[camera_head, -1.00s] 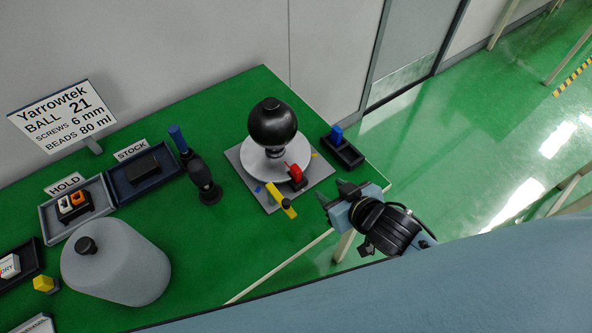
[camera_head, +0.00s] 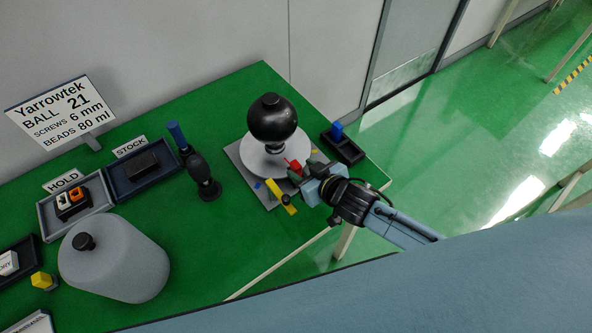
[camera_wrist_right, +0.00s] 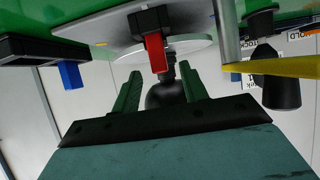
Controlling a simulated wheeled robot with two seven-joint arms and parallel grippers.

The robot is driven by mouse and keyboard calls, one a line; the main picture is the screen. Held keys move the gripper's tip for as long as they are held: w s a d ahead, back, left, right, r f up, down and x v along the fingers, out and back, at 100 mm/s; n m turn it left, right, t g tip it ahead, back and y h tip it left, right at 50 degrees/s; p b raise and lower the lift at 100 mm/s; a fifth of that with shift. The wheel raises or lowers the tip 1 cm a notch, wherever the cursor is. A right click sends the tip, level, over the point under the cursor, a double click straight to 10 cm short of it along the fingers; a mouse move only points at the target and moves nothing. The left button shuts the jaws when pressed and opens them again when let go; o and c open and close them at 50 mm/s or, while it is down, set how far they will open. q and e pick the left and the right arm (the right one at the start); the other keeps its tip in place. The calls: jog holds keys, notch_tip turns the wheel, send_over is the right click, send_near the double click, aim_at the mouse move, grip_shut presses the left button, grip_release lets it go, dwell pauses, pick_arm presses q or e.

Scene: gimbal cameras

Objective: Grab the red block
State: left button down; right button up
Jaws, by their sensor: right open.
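The red block (camera_head: 295,166) stands at the front right edge of the white disc (camera_head: 258,162), under the black ball (camera_head: 272,119). My right gripper (camera_head: 304,173) is at its right side in the head view and partly covers it. In the right wrist view the red block (camera_wrist_right: 155,53) sits on a dark mount, and its free end lies between the open fingertips of my right gripper (camera_wrist_right: 160,74). I cannot tell whether a finger touches it. My left gripper is out of view.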

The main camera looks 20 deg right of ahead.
aim_at(299, 168)
jog(key=shift+x, duration=2)
jog(key=shift+c, duration=0.2)
grip_shut()
